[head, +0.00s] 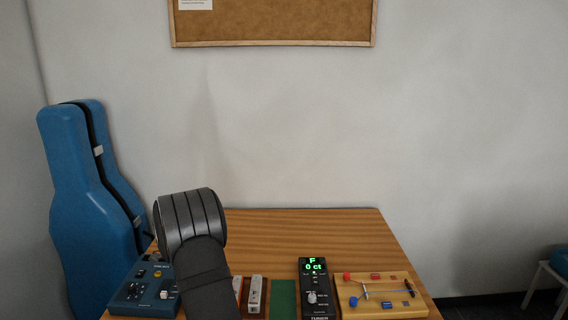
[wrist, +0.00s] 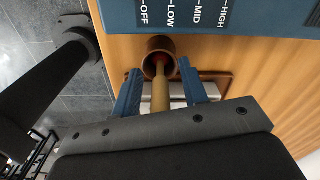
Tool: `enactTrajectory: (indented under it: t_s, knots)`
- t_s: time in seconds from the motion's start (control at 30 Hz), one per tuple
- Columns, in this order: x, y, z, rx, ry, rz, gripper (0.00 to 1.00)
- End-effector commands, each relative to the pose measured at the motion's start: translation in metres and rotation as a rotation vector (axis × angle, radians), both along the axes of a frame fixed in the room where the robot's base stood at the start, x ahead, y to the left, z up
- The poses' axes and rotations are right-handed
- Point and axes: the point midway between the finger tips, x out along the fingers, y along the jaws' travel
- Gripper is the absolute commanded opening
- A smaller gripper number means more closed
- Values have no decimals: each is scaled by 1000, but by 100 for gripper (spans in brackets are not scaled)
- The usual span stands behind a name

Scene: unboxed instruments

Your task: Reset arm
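My gripper (wrist: 159,68) shows in the wrist view with its two blue fingers apart. A tan stick (wrist: 160,96) lies between the fingers in the picture, with a visible gap on each side. The stick's far end goes into a brown round cup (wrist: 161,44) with a reddish inside. I cannot tell how far the stick is below the fingers. In the head view my dark arm reaches over the left part of the table, and the gripper is hidden.
A blue control box (head: 136,292) sits at the table's left; its OFF-to-HIGH labels (wrist: 185,14) show near the fingers. A tuner (head: 314,280) reads F, 0 ct. Beside it are a green mat (head: 283,296) and a wooden board (head: 396,283) with coloured blocks. The table's back (head: 310,225) is clear.

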Motion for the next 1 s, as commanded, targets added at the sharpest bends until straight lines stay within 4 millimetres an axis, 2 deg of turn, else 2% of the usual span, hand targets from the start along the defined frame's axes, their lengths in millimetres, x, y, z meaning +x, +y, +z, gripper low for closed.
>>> enactTrajectory:
  t_s: [0.33,0.47,0.67,1.0]
  knots:
    - [0,0,3,0,-1,0,40]
    - [1,0,11,1,-2,0,40]
    - [1,1,44,2,-5,0,40]
    - [1,1,113,2,-5,0,40]
